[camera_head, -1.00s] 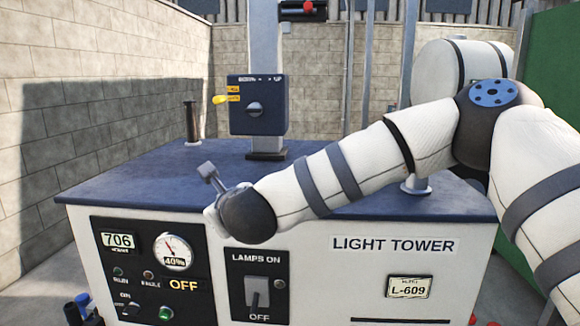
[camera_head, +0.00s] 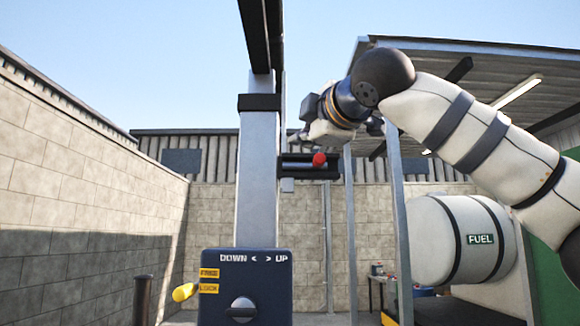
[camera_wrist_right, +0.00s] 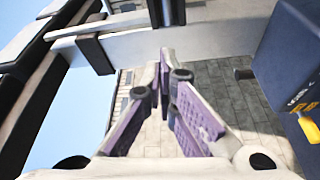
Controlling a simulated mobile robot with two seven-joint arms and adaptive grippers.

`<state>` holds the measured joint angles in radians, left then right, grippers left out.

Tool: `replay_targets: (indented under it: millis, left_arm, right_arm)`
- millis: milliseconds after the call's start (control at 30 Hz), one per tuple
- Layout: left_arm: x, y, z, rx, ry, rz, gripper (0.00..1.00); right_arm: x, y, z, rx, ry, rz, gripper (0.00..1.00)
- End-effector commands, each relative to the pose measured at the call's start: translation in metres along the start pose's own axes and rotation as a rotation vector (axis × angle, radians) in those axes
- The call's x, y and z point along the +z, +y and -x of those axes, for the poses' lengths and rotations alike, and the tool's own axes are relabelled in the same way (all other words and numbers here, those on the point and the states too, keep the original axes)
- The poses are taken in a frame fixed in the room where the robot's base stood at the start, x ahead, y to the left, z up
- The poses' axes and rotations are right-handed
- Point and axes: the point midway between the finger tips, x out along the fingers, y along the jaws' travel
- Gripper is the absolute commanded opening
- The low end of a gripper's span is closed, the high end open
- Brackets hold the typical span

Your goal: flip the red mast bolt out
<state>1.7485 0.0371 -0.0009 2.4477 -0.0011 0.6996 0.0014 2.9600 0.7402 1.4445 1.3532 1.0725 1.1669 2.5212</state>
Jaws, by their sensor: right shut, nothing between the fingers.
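The red mast bolt (camera_head: 320,159) shows as a small red knob on a black bracket (camera_head: 300,172) at the right side of the grey mast (camera_head: 257,175). My right gripper (camera_head: 303,137) is just above the bracket in the head view, beside the mast, with its arm coming in from the right. Its fingers are small and partly hidden there. In the right wrist view the right gripper (camera_wrist_right: 164,75) is shut with nothing between its fingertips, and the pale mast (camera_wrist_right: 210,38) crosses behind it. I cannot make out the red knob in that view. My left gripper is not in view.
A dark blue box (camera_head: 270,265) on the mast below carries a yellow lever (camera_head: 184,292), beside FREE and LOCK labels, and a grey knob (camera_head: 242,309). A white fuel tank (camera_head: 440,240) stands at right under a roof with grey posts (camera_head: 397,220). Open sky is at upper left.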

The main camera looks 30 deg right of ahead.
Motion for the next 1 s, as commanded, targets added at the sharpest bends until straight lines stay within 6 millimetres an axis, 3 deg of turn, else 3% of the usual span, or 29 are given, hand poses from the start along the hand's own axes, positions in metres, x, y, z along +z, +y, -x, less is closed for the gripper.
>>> replay_targets:
  millis: [467,733,967,1000]
  left_arm:
    - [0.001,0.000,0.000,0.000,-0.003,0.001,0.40]
    - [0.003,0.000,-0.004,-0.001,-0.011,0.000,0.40]
    - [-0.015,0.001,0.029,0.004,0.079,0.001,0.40]
    - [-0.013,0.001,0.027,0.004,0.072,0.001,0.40]
  right_arm:
    - [-0.001,0.000,-0.004,0.000,0.001,-0.001,0.00]
    - [0.000,-0.001,-0.054,0.000,-0.005,0.001,0.00]
    - [0.000,0.012,-0.096,0.014,-0.001,-0.004,0.00]
    - [0.011,0.009,-0.093,0.011,-0.001,-0.004,0.00]
